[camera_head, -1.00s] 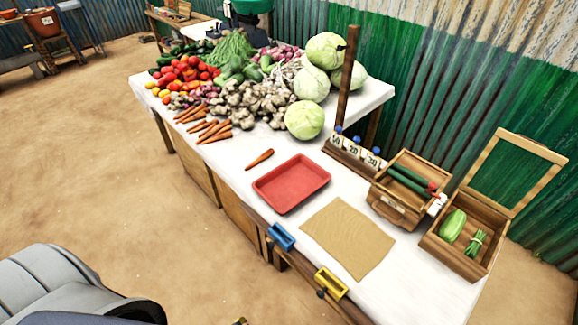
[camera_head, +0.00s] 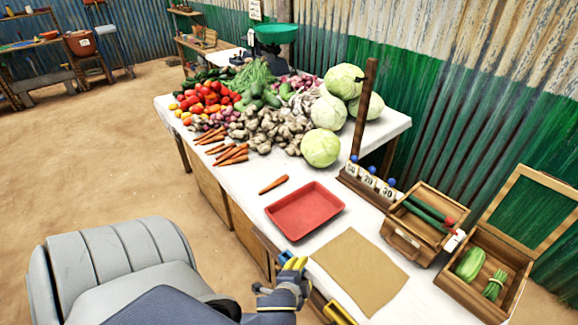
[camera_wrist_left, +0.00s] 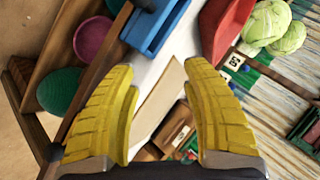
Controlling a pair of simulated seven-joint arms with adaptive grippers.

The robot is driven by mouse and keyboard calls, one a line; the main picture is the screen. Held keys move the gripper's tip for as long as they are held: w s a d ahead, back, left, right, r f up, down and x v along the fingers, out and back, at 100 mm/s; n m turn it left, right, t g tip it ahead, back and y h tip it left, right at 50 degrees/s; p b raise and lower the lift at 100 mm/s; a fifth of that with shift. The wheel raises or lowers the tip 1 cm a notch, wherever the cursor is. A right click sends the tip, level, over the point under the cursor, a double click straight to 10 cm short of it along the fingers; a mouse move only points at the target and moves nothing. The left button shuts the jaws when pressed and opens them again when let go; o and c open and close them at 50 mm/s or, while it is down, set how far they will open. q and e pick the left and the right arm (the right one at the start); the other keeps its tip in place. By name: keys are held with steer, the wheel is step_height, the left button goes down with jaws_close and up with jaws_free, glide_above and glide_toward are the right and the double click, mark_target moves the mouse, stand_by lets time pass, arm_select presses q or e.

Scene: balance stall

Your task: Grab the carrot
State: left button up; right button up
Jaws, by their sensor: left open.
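A single orange carrot (camera_head: 273,184) lies on the white table cloth, just behind and left of the red tray (camera_head: 305,211). More carrots (camera_head: 231,154) lie in a group farther back, beside the ginger. My left gripper (camera_head: 294,264), with yellow fingers, is at the table's front edge, in front of the red tray and apart from the single carrot. In the left wrist view my left gripper (camera_wrist_left: 160,100) is open with nothing between its fingers; no carrot shows there. My right gripper is not in view.
A brown cloth (camera_head: 359,270) lies right of the tray. Wooden boxes with vegetables (camera_head: 418,222) stand at the right. A wooden post (camera_head: 364,110) rises behind the tray. A blue holder (camera_wrist_left: 155,25) shows close in the wrist view. White cloth around the single carrot is clear.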

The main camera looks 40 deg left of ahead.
arm_select(q)
steer(key=w+d+r+m+t+h, duration=0.5)
steer(key=w+r+m, duration=0.3)
steer(key=w, duration=0.3)
steer(key=w+d+r+m+t+h, duration=0.3)
steer(key=w+d+r+m+h, duration=0.2)
steer(key=w+r+m+h, duration=0.45)
steer(key=m+g+y, duration=1.1)
steer(key=g, duration=0.5)
glide_toward(274, 183)
steer(key=shift+n+h, duration=0.25)
steer(key=shift+h, duration=0.1)
steer(key=f, duration=0.4)
steer(key=shift+w+a, duration=0.15)
steer(key=shift+a, duration=0.1)
steer(key=shift+w+f, duration=0.2)
steer(key=shift+f, duration=1.35)
steer(key=shift+w+f, duration=0.15)
steer(key=shift+f, duration=1.4)
